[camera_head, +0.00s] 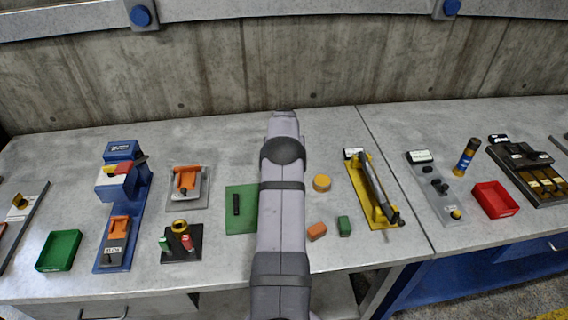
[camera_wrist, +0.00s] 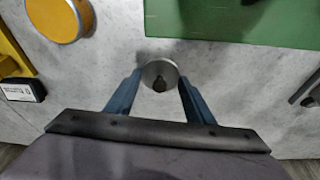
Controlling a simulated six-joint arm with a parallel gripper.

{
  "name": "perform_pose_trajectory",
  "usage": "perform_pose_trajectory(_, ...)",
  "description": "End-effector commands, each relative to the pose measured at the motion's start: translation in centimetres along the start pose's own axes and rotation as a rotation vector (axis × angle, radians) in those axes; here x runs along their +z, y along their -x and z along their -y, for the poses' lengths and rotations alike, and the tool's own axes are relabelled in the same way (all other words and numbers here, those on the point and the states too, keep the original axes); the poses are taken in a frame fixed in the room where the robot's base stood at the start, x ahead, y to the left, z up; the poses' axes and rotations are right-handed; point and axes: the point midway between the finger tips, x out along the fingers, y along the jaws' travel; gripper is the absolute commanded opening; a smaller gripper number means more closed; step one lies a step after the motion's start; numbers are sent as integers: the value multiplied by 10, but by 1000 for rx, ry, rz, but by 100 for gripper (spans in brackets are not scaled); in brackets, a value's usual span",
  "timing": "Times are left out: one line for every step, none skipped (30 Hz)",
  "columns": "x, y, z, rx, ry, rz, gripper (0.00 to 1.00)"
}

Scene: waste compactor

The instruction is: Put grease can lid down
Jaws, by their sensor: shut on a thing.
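The lid, a round grey metal disc with a dark knob (camera_wrist: 159,76), sits between the fingertips of my gripper (camera_wrist: 155,85) in the wrist view. The blue fingers are shut on it. It is over bare grey tabletop, and I cannot tell whether it touches the surface. My arm hides the lid and gripper in the head view.
A green mat (camera_head: 236,222) lies left of my arm. A yellow fixture (camera_head: 375,200) with a black bar stands to the right. Orange (camera_head: 317,231) and green (camera_head: 344,227) blocks lie near the can.

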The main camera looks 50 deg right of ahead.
Motion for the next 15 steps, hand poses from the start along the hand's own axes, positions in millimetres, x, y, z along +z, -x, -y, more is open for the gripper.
perform_pose_trajectory(0, 0, 0, 0, 0, -1, 27)
perform_pose_trajectory(0, 0, 0, 0, 0, -1, 27)
perform_pose_trajectory(0, 0, 0, 0, 0, -1, 27)
perform_pose_trajectory(0, 0, 0, 0, 0, -1, 27)
perform_pose_trajectory(0, 0, 0, 0, 0, -1, 27)
perform_pose_trajectory(0, -1, 0, 0, 0, 0, 27)
perform_pose_trajectory(0, -2, 0, 0, 0, 0, 27)
perform_pose_trajectory(1, -3, 0, 0, 0, 0, 27)
perform_pose_trajectory(1, -4, 0, 0, 0, 0, 27)
perform_pose_trajectory(1, -3, 0, 0, 0, -1, 56)
perform_pose_trajectory(1, -3, 0, 0, 0, 0, 63)
perform_pose_trajectory(1, -3, 0, 0, 0, 0, 67)
perform_pose_trajectory(1, -3, 0, 0, 0, 0, 67)
perform_pose_trajectory(1, -3, 0, 0, 0, 0, 67)
perform_pose_trajectory(1, -3, 0, 0, 0, 0, 67)
